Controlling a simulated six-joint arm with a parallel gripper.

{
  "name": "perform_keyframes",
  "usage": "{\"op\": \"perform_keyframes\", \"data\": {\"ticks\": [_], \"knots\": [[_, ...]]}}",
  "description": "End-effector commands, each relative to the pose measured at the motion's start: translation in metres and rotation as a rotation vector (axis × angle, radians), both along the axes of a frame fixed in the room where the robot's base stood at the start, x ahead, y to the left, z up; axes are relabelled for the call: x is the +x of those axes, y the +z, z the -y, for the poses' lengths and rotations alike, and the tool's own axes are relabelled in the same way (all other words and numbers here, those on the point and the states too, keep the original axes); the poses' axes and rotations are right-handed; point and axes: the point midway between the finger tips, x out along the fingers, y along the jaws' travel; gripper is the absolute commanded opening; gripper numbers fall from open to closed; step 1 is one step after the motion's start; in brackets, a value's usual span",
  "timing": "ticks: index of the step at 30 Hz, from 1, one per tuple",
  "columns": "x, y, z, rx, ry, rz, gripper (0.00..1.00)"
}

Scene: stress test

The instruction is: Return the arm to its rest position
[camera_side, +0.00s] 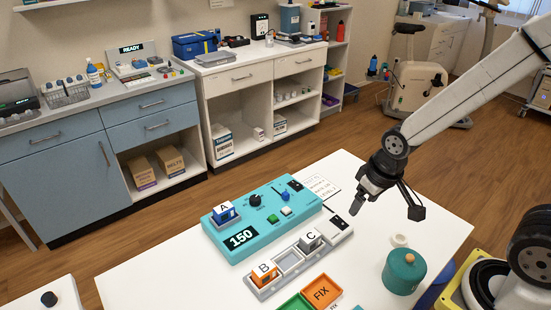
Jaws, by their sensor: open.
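My gripper (356,207) hangs from my white arm above the white table. Its fingers point down, near the right end of the grey tray. It is open, and I see nothing between its fingers. The turquoise console (262,218) with a 150 display lies to its left. A blue block marked A (225,212) sits at the console's left end. The grey tray (290,262) holds an orange block marked B (264,273) and a grey-white block marked C (310,240). An empty slot lies between B and C.
A teal round pot (403,271) with an orange knob stands right of the tray, a small white disc behind it. Green (296,303) and orange FIX (322,291) bins are at the front. A printed sheet (318,185) lies behind the console. The left of the white table (160,268) is clear.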

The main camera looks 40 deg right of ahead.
Motion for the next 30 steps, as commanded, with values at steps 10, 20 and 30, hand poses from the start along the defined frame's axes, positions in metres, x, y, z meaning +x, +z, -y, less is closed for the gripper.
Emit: {"op": "perform_keyframes", "data": {"ticks": [10, 20, 30], "knots": [[-0.0106, -0.0006, 0.0017, -0.001, 0.023, 0.003, 0.82], [-0.0103, -0.0006, 0.0016, -0.001, 0.022, 0.003, 0.82], [-0.0101, -0.0006, 0.0016, -0.001, 0.022, 0.003, 0.82]]}}
